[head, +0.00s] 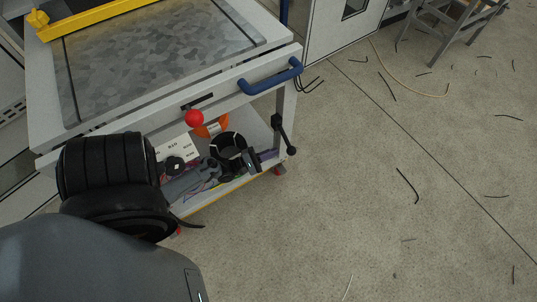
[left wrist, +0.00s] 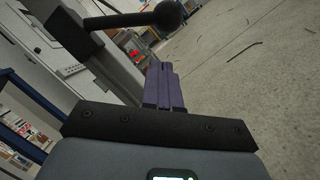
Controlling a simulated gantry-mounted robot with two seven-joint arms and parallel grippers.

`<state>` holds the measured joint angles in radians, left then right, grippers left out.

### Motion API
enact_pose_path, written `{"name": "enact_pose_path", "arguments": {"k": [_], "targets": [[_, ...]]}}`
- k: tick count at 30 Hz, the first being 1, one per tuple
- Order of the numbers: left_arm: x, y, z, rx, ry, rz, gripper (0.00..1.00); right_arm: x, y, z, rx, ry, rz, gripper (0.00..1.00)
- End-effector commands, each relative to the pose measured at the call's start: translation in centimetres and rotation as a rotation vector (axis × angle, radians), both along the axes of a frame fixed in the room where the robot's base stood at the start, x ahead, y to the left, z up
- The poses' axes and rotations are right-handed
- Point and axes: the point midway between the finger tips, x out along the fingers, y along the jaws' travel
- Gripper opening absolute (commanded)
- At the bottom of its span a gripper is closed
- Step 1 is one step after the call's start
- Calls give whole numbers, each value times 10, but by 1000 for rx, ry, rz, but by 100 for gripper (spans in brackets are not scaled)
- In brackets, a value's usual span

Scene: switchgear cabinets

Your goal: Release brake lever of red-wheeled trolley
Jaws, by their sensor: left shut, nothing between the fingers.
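The trolley (head: 165,98) stands at the left of the head view, with red wheels partly visible at its feet. My left gripper (head: 270,154) reaches along the lower shelf to just left of the lever's lower ball. Its purple fingers (left wrist: 163,85) are shut and empty; whether they touch the lever I cannot tell. My right gripper is not in view.
A red ball knob (head: 194,118) and blue handle (head: 270,77) project from the trolley's front. Open floor with scattered wire scraps lies to the right.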

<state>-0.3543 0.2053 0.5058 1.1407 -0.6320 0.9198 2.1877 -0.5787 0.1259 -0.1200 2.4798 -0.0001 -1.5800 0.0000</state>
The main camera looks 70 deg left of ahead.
Motion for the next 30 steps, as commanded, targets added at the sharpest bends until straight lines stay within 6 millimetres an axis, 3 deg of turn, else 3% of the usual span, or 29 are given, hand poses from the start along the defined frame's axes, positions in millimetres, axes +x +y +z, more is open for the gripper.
{"name": "enact_pose_path", "arguments": {"k": [7, 30], "targets": [[2, -14, 20, -2, -1, 15, 0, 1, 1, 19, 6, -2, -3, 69], [7, -23, 26, -29, -6, 12, 0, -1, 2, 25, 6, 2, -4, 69]]}}
